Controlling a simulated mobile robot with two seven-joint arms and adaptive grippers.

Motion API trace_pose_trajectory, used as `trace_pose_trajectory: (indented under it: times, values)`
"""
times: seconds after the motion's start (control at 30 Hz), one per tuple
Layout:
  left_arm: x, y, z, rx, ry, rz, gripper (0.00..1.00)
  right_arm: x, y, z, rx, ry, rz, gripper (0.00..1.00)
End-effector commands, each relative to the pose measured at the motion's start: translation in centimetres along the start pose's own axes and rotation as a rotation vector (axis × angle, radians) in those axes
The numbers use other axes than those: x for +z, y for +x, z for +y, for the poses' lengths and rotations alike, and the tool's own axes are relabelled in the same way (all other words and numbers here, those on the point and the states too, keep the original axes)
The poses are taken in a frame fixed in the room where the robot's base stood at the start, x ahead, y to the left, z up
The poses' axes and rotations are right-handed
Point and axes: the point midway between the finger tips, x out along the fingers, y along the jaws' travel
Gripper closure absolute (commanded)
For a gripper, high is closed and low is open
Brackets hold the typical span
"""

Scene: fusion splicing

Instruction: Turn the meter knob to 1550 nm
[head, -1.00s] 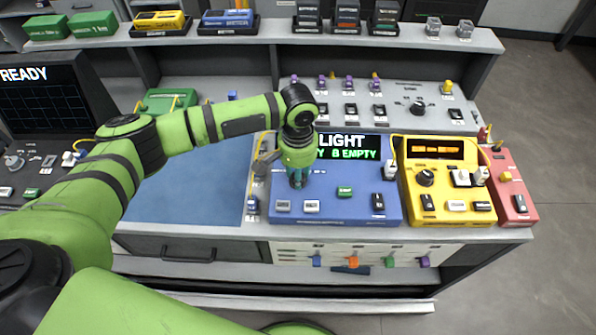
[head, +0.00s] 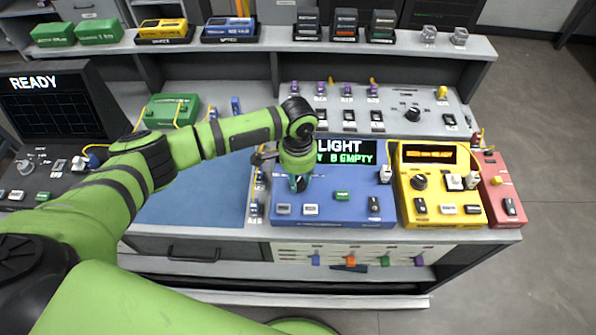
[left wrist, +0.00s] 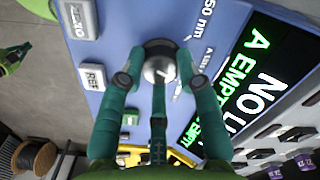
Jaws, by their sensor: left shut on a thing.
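The blue meter (head: 340,195) sits at the bench front, its dark display (head: 348,150) lit with "LIGHT" and "B EMPTY" in the head view. My left gripper (head: 298,185) points down at the meter's left part. A label ending "50 nm" (left wrist: 201,18) is printed beside the knob. I cannot tell which label the knob points at.
ZERO (left wrist: 78,18) and REF (left wrist: 93,76) buttons lie close to the knob. A yellow device (head: 437,185) and a red one (head: 500,190) stand right of the meter. The blue mat (head: 190,195) to the left is mostly clear. A green box (head: 170,110) stands behind it.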

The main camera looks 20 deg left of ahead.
Motion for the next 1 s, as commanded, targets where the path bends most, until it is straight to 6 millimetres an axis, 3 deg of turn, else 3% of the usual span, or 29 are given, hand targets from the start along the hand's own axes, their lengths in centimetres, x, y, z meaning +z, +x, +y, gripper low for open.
trace_pose_trajectory:
  times: [0.5, 1.0]
  values:
    - [0.0, 0.0, 0.1, 0.002, 0.359, -0.001, 0.98, -0.5, -2.2, 0.0, -0.001, -0.002, 0.004, 1.0]
    - [0.0, 0.0, 0.0, 0.001, 0.44, 0.0, 0.98, -0.6, -2.4, -0.2, -0.003, -0.001, 0.005, 1.0]
